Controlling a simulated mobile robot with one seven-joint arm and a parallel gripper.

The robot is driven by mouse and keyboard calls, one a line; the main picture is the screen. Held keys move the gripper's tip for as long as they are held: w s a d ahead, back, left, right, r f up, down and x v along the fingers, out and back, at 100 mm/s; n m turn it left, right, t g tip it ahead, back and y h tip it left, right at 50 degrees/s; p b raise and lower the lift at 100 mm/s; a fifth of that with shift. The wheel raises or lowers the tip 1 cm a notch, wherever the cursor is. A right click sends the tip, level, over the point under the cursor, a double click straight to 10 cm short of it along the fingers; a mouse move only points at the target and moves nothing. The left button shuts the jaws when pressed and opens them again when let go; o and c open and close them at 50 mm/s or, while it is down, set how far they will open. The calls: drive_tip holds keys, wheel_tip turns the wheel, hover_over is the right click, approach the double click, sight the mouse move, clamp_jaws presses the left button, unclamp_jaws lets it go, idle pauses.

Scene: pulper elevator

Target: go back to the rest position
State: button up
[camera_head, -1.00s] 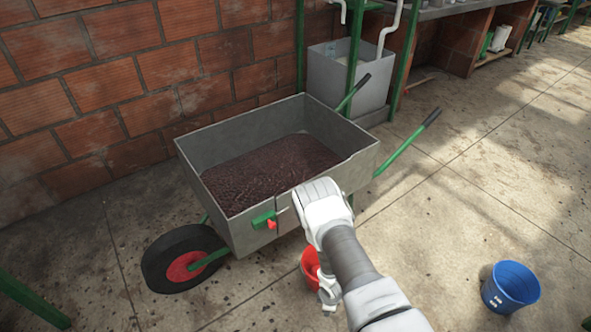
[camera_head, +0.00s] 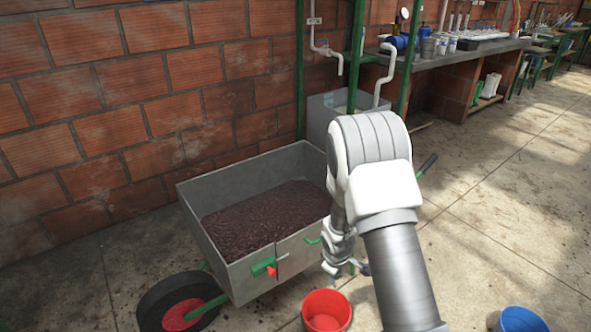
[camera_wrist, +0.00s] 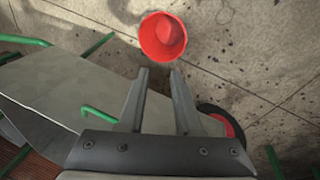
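My gripper (camera_wrist: 160,82) shows in the wrist view with its two fingers apart and nothing between them. In the head view my arm rises in front of the wheelbarrow's right side, and the gripper end hangs low, with its fingers hard to make out. The grey wheelbarrow (camera_head: 232,278) holds dark brown material (camera_head: 265,215). Its wall also shows in the wrist view (camera_wrist: 50,85), to the left of the fingers. A red bucket (camera_head: 327,311) stands on the floor below my gripper. It also shows in the wrist view (camera_wrist: 162,38), beyond the fingertips and apart from them.
A blue bucket (camera_head: 522,320) stands at the bottom right. A brick wall (camera_head: 150,90) runs behind the wheelbarrow. A grey tank (camera_head: 322,112) and a workbench (camera_head: 450,57) stand at the back. The floor (camera_head: 500,210) on the right is mostly clear.

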drive_tip(key=s+d+r+m+t, duration=0.1)
drive_tip(key=s+r+m, duration=0.2)
drive_tip(key=r, duration=1)
drive_tip(key=s+d+r+m, duration=0.15)
drive_tip(key=s+r, duration=0.25)
drive_tip(key=r, duration=0.8)
drive_tip(key=s+r+m+t+y, duration=0.1)
drive_tip(key=s+r+m, duration=0.2)
drive_tip(key=s+r, duration=0.5)
drive_tip(key=s+r+m+t, duration=0.1)
drive_tip(key=s+r+m, duration=0.3)
drive_tip(key=s, duration=0.9)
wheel_tip(320, 180, up, 24)
drive_tip(key=n+p, duration=0.1)
drive_tip(key=p, duration=2.2)
drive_tip(key=shift+w, duration=0.3)
